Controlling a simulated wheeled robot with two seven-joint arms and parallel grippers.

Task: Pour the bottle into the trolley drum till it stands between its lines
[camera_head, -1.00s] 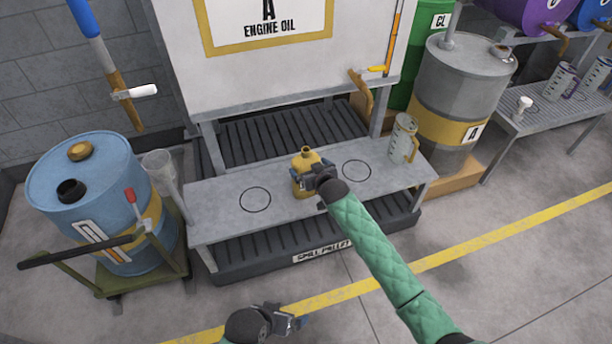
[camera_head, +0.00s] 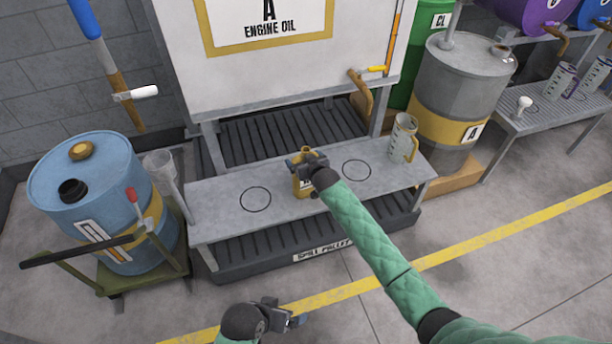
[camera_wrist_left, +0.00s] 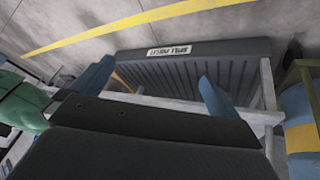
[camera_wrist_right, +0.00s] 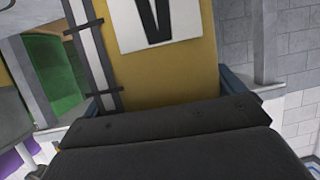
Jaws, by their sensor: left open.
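The yellow bottle (camera_head: 303,187) stands on the grey bench between two black circles. My right gripper (camera_head: 304,160) is at its upper part and hides its neck. In the right wrist view the bottle (camera_wrist_right: 165,75), with a white label, fills the space between the fingers (camera_wrist_right: 163,97); whether they press on it I cannot tell. The blue trolley drum (camera_head: 85,190) stands at the left, with a black opening and a brass cap on top. Its level lines are too small to read. My left gripper (camera_head: 290,319) is open and empty, low in front of the bench; its fingers (camera_wrist_left: 152,85) are apart.
The drum rests on a green trolley (camera_head: 110,283) with a dark handle. A clear funnel-like vessel (camera_head: 160,168) is between drum and bench (camera_head: 225,215). A measuring jug (camera_head: 403,140) stands at the bench's right end. A spill pallet (camera_head: 265,268) lies under the bench.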

